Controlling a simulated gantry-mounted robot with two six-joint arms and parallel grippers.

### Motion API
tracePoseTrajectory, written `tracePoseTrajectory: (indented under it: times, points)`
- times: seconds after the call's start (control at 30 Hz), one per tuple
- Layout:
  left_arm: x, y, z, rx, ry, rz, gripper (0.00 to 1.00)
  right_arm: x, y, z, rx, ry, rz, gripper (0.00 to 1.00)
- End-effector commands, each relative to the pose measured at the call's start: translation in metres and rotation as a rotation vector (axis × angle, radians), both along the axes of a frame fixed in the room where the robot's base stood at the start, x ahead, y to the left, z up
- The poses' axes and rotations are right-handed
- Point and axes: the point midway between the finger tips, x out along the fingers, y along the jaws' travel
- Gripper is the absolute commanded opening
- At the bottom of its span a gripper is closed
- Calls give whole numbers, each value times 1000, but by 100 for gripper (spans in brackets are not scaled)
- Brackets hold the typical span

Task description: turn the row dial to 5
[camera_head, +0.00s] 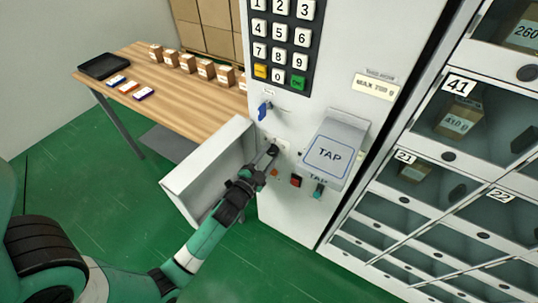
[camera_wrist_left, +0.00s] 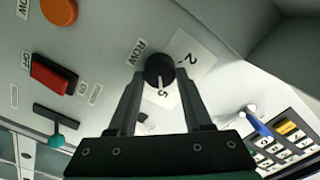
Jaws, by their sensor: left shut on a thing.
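The row dial (camera_wrist_left: 157,66) is a round black knob with a white pointer line, beside a "ROW" label on the white machine panel. In the left wrist view, the pointer line is toward the bottom of the picture, close to a printed "5"; a "2" is at its upper right. My left gripper (camera_head: 271,152) is shut on the dial, with one finger on each side of it. In the head view the gripper mostly hides the dial. My right gripper is not in view.
A keypad (camera_head: 283,40), a blue key-like part (camera_head: 264,110) and a TAP reader (camera_head: 331,152) are on the panel. A red switch (camera_wrist_left: 52,74) and an orange button (camera_wrist_left: 59,11) sit near the dial. An open white flap (camera_head: 208,170) stands left of the arm.

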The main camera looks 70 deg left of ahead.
Motion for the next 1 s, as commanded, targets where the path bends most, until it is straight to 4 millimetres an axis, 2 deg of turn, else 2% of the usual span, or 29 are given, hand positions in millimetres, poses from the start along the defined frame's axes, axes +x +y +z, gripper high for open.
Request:
tracePoseTrajectory:
  times: [0.3, 0.33, 0.5, 0.83, 1.0]
  points:
    - [0, 0, 0, 3, 2, 0, 0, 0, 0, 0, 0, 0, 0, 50]
    - [0, 0, 0, 3, 3, 1, 52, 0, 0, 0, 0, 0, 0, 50]
    - [0, 0, 0, 2, 2, 0, 79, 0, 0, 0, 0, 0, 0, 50]
    - [-3, -2, -1, 1, 2, -1, 79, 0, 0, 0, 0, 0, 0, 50]
    - [-24, -18, -1, 2, 3, -1, 79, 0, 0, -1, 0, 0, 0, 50]
